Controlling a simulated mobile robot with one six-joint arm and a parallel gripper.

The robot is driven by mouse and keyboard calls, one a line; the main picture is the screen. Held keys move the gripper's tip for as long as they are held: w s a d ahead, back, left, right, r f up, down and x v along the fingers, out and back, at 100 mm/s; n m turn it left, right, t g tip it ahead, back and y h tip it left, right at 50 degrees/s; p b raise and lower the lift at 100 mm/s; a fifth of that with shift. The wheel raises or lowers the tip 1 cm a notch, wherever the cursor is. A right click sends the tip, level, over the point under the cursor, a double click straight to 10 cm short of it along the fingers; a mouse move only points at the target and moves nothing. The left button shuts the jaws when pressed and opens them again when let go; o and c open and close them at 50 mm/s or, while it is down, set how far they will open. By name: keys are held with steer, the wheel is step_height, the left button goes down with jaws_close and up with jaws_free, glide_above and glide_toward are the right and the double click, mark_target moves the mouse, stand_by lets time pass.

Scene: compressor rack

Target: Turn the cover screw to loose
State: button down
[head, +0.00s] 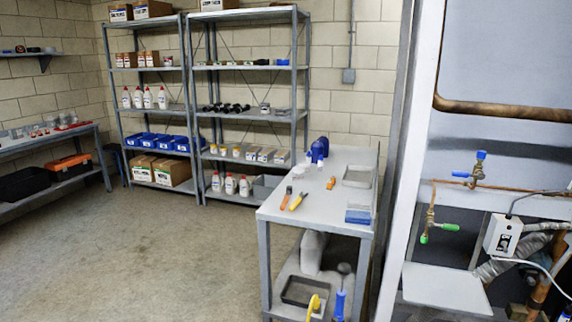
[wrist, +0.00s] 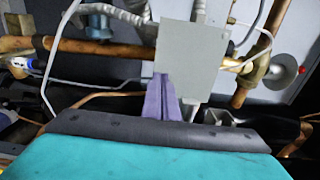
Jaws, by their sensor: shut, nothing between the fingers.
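My gripper (wrist: 162,80) shows in the wrist view as two purple fingers pressed together, pointing up the picture. Its tips overlap the lower left edge of a plain grey box (wrist: 195,55). I cannot tell whether they touch it. No screw can be made out on the face of this box. In the head view a light grey box (head: 502,236) with a dark round feature and small markings hangs on the rack at the right. It may be the same box, but I cannot tell. A cover screw is too small to tell there. My gripper is not in the head view.
Copper pipes (wrist: 110,46) run behind the grey box. A brass fitting (wrist: 252,68) and a red button (wrist: 301,71) are to its right. The head view shows blue and green valves (head: 481,155), a flat grey shelf (head: 446,288) and a workbench (head: 300,215) with tools.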

steer(key=b+v, duration=0.1)
steer(key=v, duration=0.5)
stand_by(0.7)
stand_by(0.4)
